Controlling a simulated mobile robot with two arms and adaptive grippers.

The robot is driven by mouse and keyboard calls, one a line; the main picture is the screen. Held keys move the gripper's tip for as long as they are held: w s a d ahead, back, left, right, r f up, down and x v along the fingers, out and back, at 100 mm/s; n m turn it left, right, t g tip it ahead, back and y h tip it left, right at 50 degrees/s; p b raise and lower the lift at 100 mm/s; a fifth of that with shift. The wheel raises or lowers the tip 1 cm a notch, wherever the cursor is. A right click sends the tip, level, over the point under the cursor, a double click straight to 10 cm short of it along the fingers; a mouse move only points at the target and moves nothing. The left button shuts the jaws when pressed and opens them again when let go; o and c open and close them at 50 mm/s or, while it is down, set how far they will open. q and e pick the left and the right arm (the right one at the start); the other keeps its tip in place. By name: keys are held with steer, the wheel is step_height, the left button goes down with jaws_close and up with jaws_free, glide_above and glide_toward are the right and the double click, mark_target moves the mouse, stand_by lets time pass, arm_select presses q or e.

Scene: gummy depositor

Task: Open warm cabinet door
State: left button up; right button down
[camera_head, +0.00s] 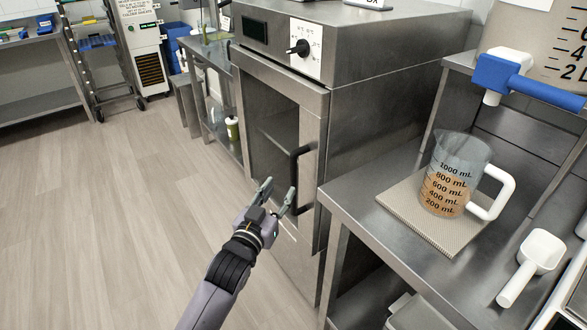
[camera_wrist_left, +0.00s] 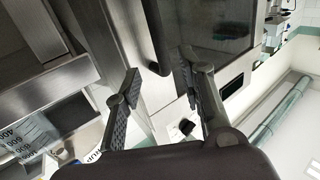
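The warm cabinet (camera_head: 375,110) is a steel box with a dial on its upper front. Its door (camera_head: 313,125) has a steel frame around a dark window and looks shut. A black upright handle (camera_head: 296,170) is on the door's right side. My left gripper (camera_head: 277,192) is open and empty in front of the handle's lower part. In the left wrist view the handle (camera_wrist_left: 156,38) shows between and beyond the spread fingertips of my left gripper (camera_wrist_left: 161,62); I cannot tell whether they touch it. My right gripper is not in view.
A steel table (camera_head: 350,205) right of the cabinet holds a measuring jug (camera_head: 452,180) of orange-brown liquid on a mat (camera_head: 400,203), and a white scoop (camera_head: 531,262). Left of the door, the wooden floor (camera_head: 130,190) is clear. A bench (camera_head: 215,55) stands beyond the cabinet.

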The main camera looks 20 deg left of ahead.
mark_target(292, 171)
arm_select(q)
steer(key=w, duration=1)
steer(key=shift+w+d, duration=0.1)
steer(key=shift+d, duration=0.3)
steer(key=shift+c, duration=0.3)
jaws_close()
